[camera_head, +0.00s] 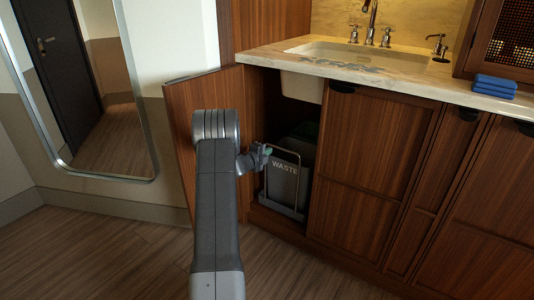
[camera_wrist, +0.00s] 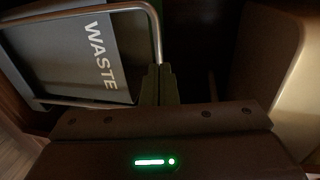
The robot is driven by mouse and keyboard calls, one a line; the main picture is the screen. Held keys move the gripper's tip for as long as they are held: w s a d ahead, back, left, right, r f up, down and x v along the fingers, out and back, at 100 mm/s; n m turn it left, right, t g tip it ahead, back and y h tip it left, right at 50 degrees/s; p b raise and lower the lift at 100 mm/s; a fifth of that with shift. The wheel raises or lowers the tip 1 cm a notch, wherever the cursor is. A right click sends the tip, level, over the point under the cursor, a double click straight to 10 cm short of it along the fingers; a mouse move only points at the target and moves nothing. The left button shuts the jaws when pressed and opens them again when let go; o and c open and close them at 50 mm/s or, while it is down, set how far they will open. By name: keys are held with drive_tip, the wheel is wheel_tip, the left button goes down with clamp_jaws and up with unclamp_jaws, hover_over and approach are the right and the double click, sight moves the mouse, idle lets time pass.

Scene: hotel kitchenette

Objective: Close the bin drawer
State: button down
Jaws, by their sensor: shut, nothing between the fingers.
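The bin drawer (camera_head: 283,187) is a grey front marked WASTE with a metal frame handle, inside the open cabinet under the sink. It also shows at the upper left of the wrist view (camera_wrist: 75,60), turned on its side. My gripper (camera_head: 268,150) is at the top left of the metal frame in the head view. In the wrist view its shut fingers (camera_wrist: 158,72) are empty and close beside the metal frame. I cannot tell whether they touch it. The drawer's rear and its rails are hidden in the dark cabinet.
The wooden cabinet door (camera_head: 180,125) stands open at the left, behind my arm. The white sink (camera_head: 340,53) and stone counter (camera_head: 420,85) are above, with folded blue cloths (camera_head: 495,86) at the right. A mirror (camera_head: 85,80) hangs on the left wall. The wooden floor (camera_head: 110,255) is clear.

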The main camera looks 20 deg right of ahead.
drive_tip(key=p+v, duration=0.2)
drive_tip(key=v, duration=0.7)
drive_tip(key=shift+s+a, duration=0.15)
drive_tip(key=shift+a, duration=0.15)
drive_tip(key=shift+d, duration=0.1)
